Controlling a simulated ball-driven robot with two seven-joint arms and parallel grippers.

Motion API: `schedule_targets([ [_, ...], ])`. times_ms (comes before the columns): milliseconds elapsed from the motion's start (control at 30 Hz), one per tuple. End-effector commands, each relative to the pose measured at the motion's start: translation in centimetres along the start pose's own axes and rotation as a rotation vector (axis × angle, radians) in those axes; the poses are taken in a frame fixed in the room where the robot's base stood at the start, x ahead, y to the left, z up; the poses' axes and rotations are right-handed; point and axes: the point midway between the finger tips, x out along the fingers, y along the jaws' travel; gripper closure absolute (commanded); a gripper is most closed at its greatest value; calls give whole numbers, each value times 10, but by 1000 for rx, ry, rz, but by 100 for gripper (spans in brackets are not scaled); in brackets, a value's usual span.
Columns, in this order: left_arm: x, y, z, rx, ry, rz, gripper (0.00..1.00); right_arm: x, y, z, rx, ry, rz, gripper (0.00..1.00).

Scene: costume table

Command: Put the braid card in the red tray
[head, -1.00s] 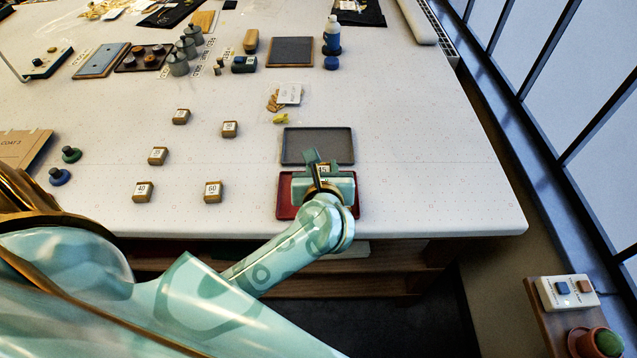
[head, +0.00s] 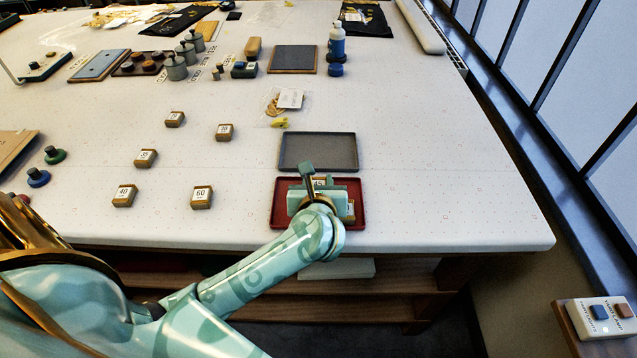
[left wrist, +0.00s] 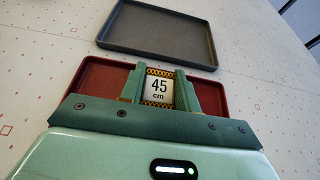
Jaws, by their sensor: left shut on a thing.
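My left gripper (head: 318,186) is over the red tray (head: 280,218) at the table's front edge. It is shut on the braid card (left wrist: 159,87), which has a white "45 cm" label and gold patterned edges. In the left wrist view the card sits between the two green fingers, with the red tray (left wrist: 105,78) behind and around it. I cannot tell whether the card touches the tray floor. In the head view a small labelled gold-brown piece (head: 350,208) shows in the tray beside the gripper, partly hidden. My right gripper is out of view.
A grey tray (head: 318,152) lies just behind the red one. Several labelled cards, such as the "60" card (head: 202,197) and the "40" card (head: 125,195), lie to the left. A small bag (head: 288,101) lies farther back. The table right of the trays is clear.

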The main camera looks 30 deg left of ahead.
Motion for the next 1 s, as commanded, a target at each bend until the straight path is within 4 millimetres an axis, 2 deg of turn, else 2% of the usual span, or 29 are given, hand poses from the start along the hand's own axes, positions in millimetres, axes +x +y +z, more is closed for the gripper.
schedule_targets([
  [33,1,0,-3,0,1,0,90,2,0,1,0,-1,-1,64],
  [67,1,0,-3,0,1,0,65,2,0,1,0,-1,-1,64],
  [133,1,0,-2,0,0,0,46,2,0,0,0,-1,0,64],
  [433,0,0,0,0,0,0,46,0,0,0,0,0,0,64],
  [533,-8,0,1,0,2,-1,46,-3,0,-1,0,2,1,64],
  [900,-90,0,2,-2,3,-2,46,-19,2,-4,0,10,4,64],
  [1000,-106,0,1,-2,2,-1,46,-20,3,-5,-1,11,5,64],
])
